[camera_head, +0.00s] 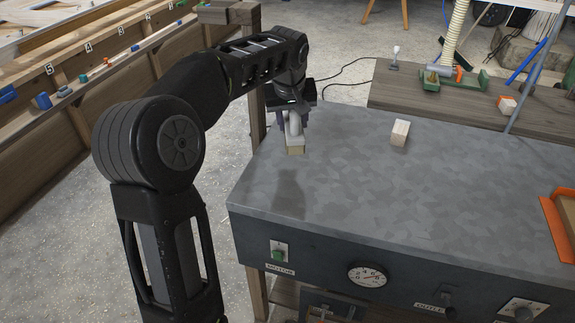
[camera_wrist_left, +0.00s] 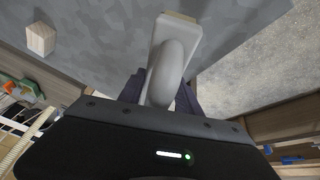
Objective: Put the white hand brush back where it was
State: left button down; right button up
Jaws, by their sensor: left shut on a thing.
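The white hand brush (camera_head: 294,127) is in the grip of my left gripper (camera_head: 289,107), near the back left corner of the grey metal tabletop (camera_head: 340,180). Its pale bristle block (camera_head: 295,147) hangs below the white handle. A shadow lies on the top in front of it, and the brush looks raised above the surface, though the gap is hard to judge. In the left wrist view the curved white handle (camera_wrist_left: 166,70) sits between the dark fingers, with the bristle block beyond it. My right gripper is not in view.
A small wooden block (camera_head: 400,133) stands on the tabletop to the right; it also shows in the left wrist view (camera_wrist_left: 40,38). An orange tray (camera_head: 553,222) is at the right edge. A wooden bench (camera_head: 440,98) with tools stands behind. The middle of the top is clear.

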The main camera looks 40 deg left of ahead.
aim_at(289, 131)
pick_arm(q)
jog(key=shift+a+f, duration=0.1)
jog(key=shift+a, duration=0.1)
notch_tip(289, 131, down, 6)
jog(key=shift+f, duration=0.1)
dwell(0.3)
jog(key=shift+f+b, duration=0.35)
jog(key=shift+f, duration=1.45)
jog(key=shift+f, duration=0.15)
jog(key=c, duration=0.8)
grip_release()
jog(key=shift+c, duration=0.2)
jog(key=v, duration=1.2)
jog(key=shift+s+d, duration=0.1)
